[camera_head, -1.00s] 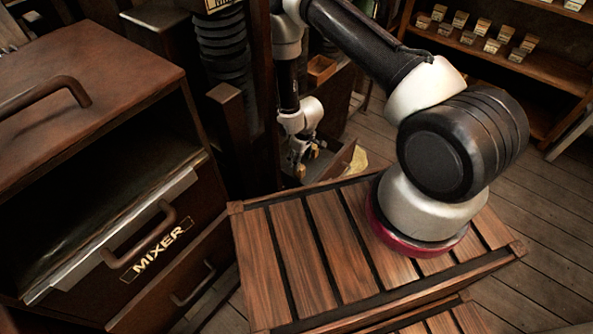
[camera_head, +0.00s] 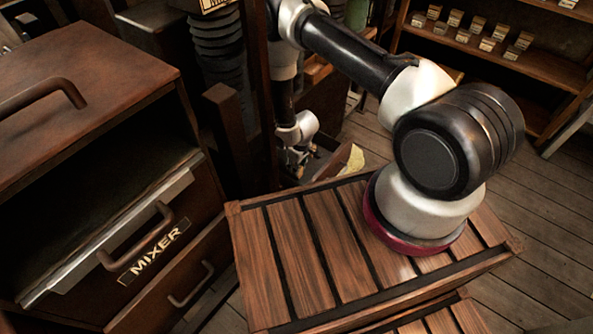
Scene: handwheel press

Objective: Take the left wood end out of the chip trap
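My gripper (camera_head: 297,157) is small and far off in the head view, hanging below the white wrist joint behind the slatted wooden top. Dark posts and the slatted top crowd it, and its fingers are too small and dim to tell open from shut. An open brown wooden box or drawer (camera_head: 338,162), possibly the chip trap, lies just right of my gripper. A pale yellow piece (camera_head: 352,160) shows at its right side. I cannot make out any wood end; the inside of the box is mostly hidden.
A dark cabinet labelled MIXER (camera_head: 155,250) with bar handles stands at the left. A black ribbed bellows column (camera_head: 217,45) and a wooden post (camera_head: 228,135) stand left of my arm. Shelves with small boxes (camera_head: 487,44) are at the upper right. The plank floor (camera_head: 545,215) at right is clear.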

